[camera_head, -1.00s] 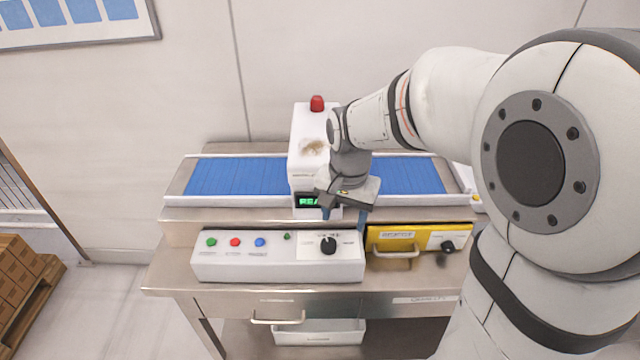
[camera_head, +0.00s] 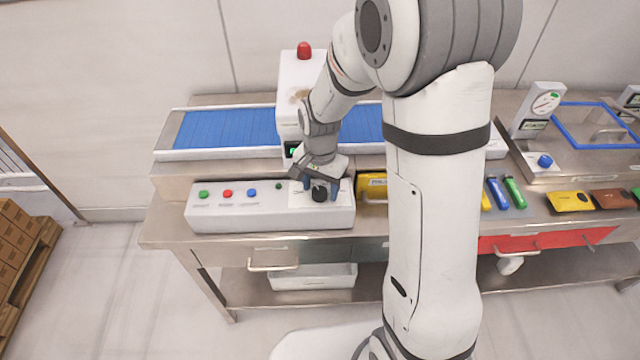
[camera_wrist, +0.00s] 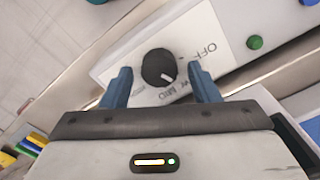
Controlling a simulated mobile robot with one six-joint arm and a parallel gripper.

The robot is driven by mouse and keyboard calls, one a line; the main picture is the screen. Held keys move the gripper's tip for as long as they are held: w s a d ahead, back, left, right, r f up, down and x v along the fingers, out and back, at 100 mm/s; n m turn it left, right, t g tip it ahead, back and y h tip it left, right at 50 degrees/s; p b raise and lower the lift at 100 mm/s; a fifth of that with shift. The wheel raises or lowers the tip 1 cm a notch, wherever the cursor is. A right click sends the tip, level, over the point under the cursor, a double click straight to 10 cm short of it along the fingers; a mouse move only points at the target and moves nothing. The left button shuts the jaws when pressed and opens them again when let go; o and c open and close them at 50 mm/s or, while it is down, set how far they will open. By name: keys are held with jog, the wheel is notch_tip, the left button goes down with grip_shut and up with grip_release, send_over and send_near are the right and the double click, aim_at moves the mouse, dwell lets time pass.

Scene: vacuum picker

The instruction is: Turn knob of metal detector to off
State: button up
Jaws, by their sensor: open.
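The black round knob (camera_head: 319,193) sits on a white label plate at the right end of the white control box (camera_head: 235,218). In the wrist view the knob (camera_wrist: 158,68) lies between and a little beyond the blue fingertips of my gripper (camera_wrist: 160,76). Its white pointer mark faces toward the lower right, near the letters "MID". The word "OFF" is printed to the right of the knob. My gripper (camera_head: 320,186) is open, with one finger on each side of the knob. The fingers look apart from the knob. The metal detector housing (camera_head: 300,75) with a red lamp stands behind.
Green, red and blue buttons (camera_head: 228,193) sit left on the control box. The blue conveyor belt (camera_head: 225,129) runs behind. A yellow box (camera_head: 372,185) stands close to the right. Several tools and a scale-like device (camera_head: 541,108) stand farther right.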

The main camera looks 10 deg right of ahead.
jog(key=shift+c, duration=0.4)
jog(key=c, duration=0.9)
jog(key=shift+n, duration=0.3)
jog(key=n+b, duration=0.2)
jog(key=n, duration=0.1)
jog(key=shift+a+f, duration=0.1)
jog(key=n+b, duration=0.2)
jog(key=n, duration=0.3)
jog(key=shift+n, duration=0.3)
jog(key=o, duration=1)
